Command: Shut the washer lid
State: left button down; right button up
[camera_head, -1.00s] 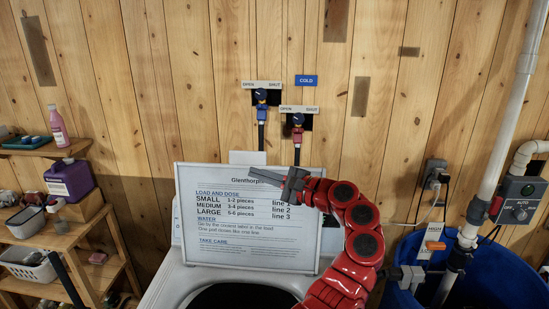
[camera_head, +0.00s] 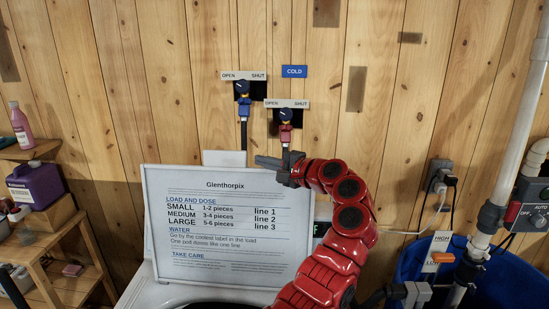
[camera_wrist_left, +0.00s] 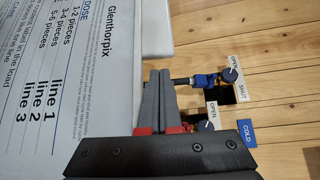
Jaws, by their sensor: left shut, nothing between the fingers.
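The washer lid (camera_head: 215,255) stands raised and nearly upright, its printed "Glenthorpix" panel facing me. Only part of the washer's white top (camera_head: 140,297) and a dark opening edge show below it. My left gripper (camera_head: 258,160) is shut and empty, at the lid's upper right, with its fingertips pointing left just above the top edge. In the left wrist view, the closed fingers (camera_wrist_left: 160,75) lie beside the lid's top edge (camera_wrist_left: 128,50), on the wall side; whether they touch it is unclear. My right gripper is not in view.
Blue (camera_head: 245,105) and red (camera_head: 286,130) tap fittings on the plank wall are close behind the gripper. A wooden shelf (camera_head: 45,245) with bottles stands left. A blue tub (camera_head: 415,262) and white pipe (camera_head: 510,110) stand right.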

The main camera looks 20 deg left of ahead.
pick_arm(q)
jog(key=p+x, duration=0.1)
jog(key=x, duration=0.2)
jog(key=shift+w+a, duration=0.1)
jog(key=shift+a, duration=0.15)
jog(key=shift+w+a, duration=0.1)
jog(key=shift+a, duration=0.15)
jog(key=shift+f, duration=0.1)
